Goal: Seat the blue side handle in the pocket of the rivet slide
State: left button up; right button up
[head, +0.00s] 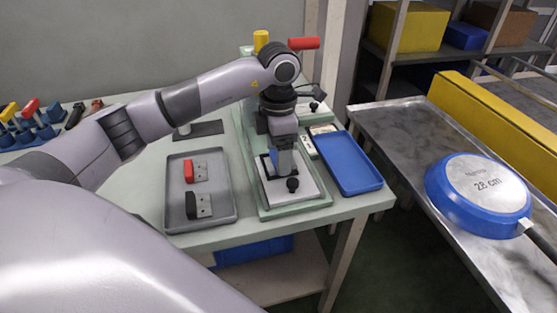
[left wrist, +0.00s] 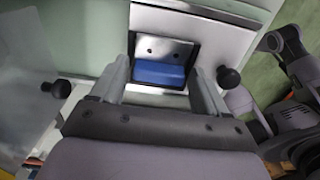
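The rivet slide (head: 310,190) is a pale plate on a green base, with a black knob at its front. In the left wrist view, the slide plate (left wrist: 215,40) has a dark-edged pocket (left wrist: 194,52). The blue side handle (left wrist: 158,74) lies within the pocket outline, its grey metal bracket (left wrist: 160,48) with two holes showing. I cannot tell how deep it sits. My left gripper (left wrist: 160,92) is over the slide, its fingers apart on either side of the handle, with gaps visible. In the head view, the left gripper (head: 284,164) hides most of the handle. My right gripper is not in view.
A grey tray (head: 232,210) with a red and a black handle lies left of the slide. An empty blue tray (head: 350,165) lies to its right. A blue pan (head: 478,196) rests upside down on the metal conveyor (head: 400,125).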

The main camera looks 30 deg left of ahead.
pick_arm(q)
jog(key=c, duration=0.8)
notch_tip(320, 180, up, 28)
jog(key=p, duration=0.5)
jog(key=shift+g+y, duration=0.6)
jog(key=shift+g, duration=0.2)
jog(key=f+p, duration=0.1)
jog(key=f, duration=0.9)
jog(key=f+p, duration=0.2)
jog(key=f, duration=0.9)
jog(key=shift+s+a+f, duration=0.15)
jog(key=shift+s, duration=0.05)
jog(key=shift+f+b, duration=1.75)
jog(key=shift+f, duration=0.8)
